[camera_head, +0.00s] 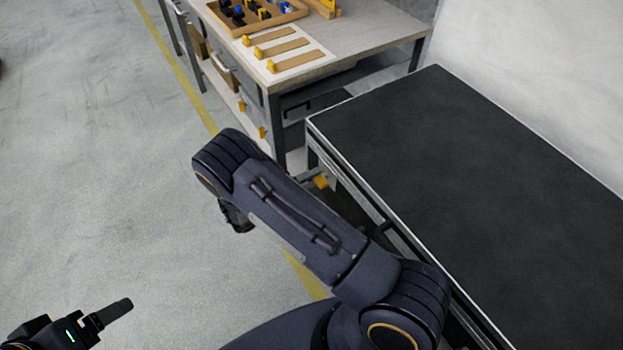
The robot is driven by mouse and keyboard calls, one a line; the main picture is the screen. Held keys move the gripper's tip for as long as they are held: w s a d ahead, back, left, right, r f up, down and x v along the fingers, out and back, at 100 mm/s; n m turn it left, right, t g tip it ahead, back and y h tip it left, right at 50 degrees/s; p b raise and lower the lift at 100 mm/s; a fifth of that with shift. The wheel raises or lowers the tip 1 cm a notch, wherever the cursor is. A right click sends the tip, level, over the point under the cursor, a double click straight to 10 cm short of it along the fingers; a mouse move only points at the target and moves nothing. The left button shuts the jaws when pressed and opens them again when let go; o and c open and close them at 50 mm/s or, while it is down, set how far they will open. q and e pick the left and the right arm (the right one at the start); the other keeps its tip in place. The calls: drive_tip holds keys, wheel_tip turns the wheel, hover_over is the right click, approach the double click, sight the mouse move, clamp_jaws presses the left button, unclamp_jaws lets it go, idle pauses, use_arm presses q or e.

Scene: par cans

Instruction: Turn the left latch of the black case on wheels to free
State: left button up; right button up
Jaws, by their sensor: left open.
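The black case (480,170) fills the right side, with a flat dark top and pale metal edging. Its near side is largely hidden by my right arm, and its wheels are not visible. A small yellow piece (320,182) shows low at its far left corner; I cannot tell whether it is a latch. My left gripper (112,316) is at the lower left, open and empty above the floor, well apart from the case.
A workbench (370,45) stands behind the case, with a wooden tray (243,29) of small parts and several yellow-ended strips on top. A pale wall (540,70) rises behind the case. The grey floor (90,150) at left is clear, with a yellow line.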

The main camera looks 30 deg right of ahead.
drive_tip(key=a, duration=0.7)
drive_tip(key=shift+s+a+b, duration=0.3)
drive_tip(key=shift+a+b, duration=0.05)
drive_tip(key=shift+a, duration=0.05)
drive_tip(key=s+d+r+m+g+y+p, duration=0.3)
drive_tip(key=s+r+m+y, duration=0.2)
drive_tip(key=r+m+y, duration=0.35)
drive_tip(key=s+d+r+m+g+y+p, duration=0.2)
drive_tip(key=s+d+r+m+g+y, duration=0.25)
drive_tip(key=r+m, duration=0.55)
drive_tip(key=s+a+r+m+t+y+p, duration=0.2)
drive_tip(key=s+r+m+t+y, duration=0.2)
drive_tip(key=m, duration=0.6)
drive_tip(key=s+a+r+m+t+y+p, duration=0.3)
drive_tip(key=s+r+m+t+y, duration=0.1)
drive_tip(key=s+r+m+t, duration=0.3)
drive_tip(key=shift+s+a+r+m+y, duration=0.35)
drive_tip(key=shift+s+r+m, duration=0.5)
drive_tip(key=shift+r+m, duration=0.65)
